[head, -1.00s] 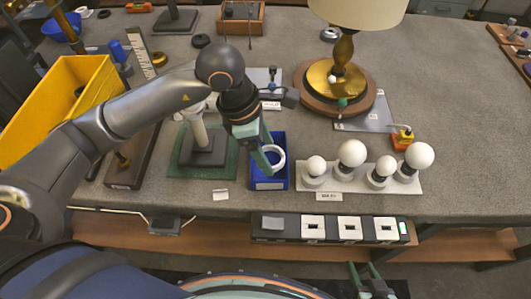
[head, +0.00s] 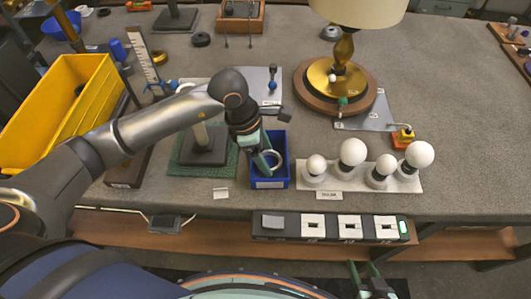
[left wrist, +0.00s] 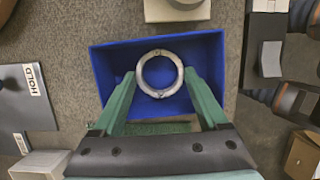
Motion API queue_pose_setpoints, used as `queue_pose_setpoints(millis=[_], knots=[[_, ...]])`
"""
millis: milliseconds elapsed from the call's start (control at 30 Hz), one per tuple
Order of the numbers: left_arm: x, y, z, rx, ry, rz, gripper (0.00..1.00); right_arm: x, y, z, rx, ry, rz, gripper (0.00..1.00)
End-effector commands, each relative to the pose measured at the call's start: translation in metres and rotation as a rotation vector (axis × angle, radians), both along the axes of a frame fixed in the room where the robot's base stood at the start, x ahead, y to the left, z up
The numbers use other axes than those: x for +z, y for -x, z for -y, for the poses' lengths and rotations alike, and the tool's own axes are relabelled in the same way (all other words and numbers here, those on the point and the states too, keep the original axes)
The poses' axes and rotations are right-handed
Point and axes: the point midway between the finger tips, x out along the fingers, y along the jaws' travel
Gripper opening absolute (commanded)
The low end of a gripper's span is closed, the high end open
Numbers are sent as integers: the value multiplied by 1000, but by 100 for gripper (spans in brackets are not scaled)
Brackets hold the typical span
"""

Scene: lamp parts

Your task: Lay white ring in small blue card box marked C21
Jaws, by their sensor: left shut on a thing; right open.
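My left gripper (head: 264,160) is shut on the white ring (head: 277,162), which lies between its fingertips at the blue card box (head: 269,183). In the left wrist view the ring (left wrist: 160,54) is within the box's outline, over its blue floor (left wrist: 112,68), with a fingertip of the gripper (left wrist: 160,76) at each side. I cannot tell whether the ring touches the floor. The label on the box's front is too small to read. My right gripper (head: 372,283) is open and empty at the bottom edge of the head view, away from the table top.
A white holder with several round bulbs (head: 352,152) stands close to the box's right. A green mat with a grey stand (head: 203,148) is at its left. The lamp (head: 335,88) stands behind to the right. A yellow bin (head: 62,110) is at the far left.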

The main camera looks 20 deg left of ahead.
Motion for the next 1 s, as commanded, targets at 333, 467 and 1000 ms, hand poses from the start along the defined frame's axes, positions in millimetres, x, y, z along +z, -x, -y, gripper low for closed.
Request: queue_pose_setpoints(millis=[333, 467, 1000], knots=[[-2, 0, 0, 0, 0, 0, 100, -2, 0, 0, 0, 0, 0, 50], [-1, 0, 0, 0, 0, 0, 100, -2, 0, 0, 0, 0, 0, 50], [79, 6, -23, 1, -1, 5, 100, 1, 0, 0, 0, 0, 0, 50]])
